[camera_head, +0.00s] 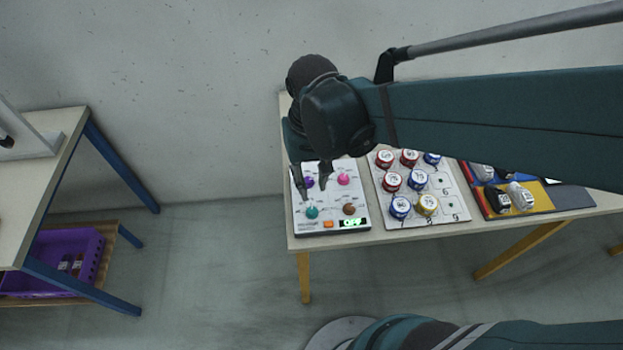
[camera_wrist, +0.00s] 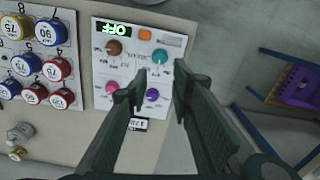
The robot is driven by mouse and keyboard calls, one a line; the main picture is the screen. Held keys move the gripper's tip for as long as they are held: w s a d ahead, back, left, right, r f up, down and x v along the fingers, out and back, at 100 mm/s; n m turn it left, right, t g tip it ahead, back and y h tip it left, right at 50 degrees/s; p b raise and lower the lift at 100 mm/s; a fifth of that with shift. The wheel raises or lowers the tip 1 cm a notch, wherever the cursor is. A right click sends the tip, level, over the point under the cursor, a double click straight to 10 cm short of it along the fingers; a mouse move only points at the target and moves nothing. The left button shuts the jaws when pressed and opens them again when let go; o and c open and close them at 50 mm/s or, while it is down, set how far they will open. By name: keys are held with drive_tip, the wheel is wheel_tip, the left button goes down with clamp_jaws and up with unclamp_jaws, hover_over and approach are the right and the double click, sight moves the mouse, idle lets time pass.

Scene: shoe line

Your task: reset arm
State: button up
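My gripper (camera_head: 312,182) hangs over the left part of a white control panel in the head view. In the wrist view my gripper (camera_wrist: 158,88) has its two fingers apart with nothing between them, so it is open. The panel (camera_head: 332,222) carries a pink knob (camera_head: 343,179), a purple knob (camera_head: 309,181), a teal knob (camera_head: 312,212) and a brown knob (camera_head: 349,208). Its green display (camera_wrist: 113,29) reads OFF in the wrist view, beside an orange button (camera_wrist: 145,35). I cannot tell whether a finger touches a knob.
A numbered board (camera_head: 452,207) with red, blue and yellow round pieces lies right of the panel. Farther right is a coloured mat (camera_head: 540,196) with shoes. A second table (camera_head: 45,170) stands left, with a purple crate (camera_head: 85,262) beneath it. Open floor separates the tables.

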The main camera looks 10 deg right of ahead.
drive_tip(key=shift+d+r, duration=0.1)
idle(0.7)
drive_tip(key=d+r+m+t, duration=0.1)
drive_tip(key=d+r+t, duration=0.2)
drive_tip(key=d+r, duration=0.2)
drive_tip(key=d+r+m+t, duration=0.1)
drive_tip(key=d+r+t, duration=0.3)
drive_tip(key=d, duration=0.7)
drive_tip(key=shift+s+d+r, duration=0.35)
drive_tip(key=shift+r, duration=0.05)
drive_tip(key=shift+o, duration=0.5)
idle(2.6)
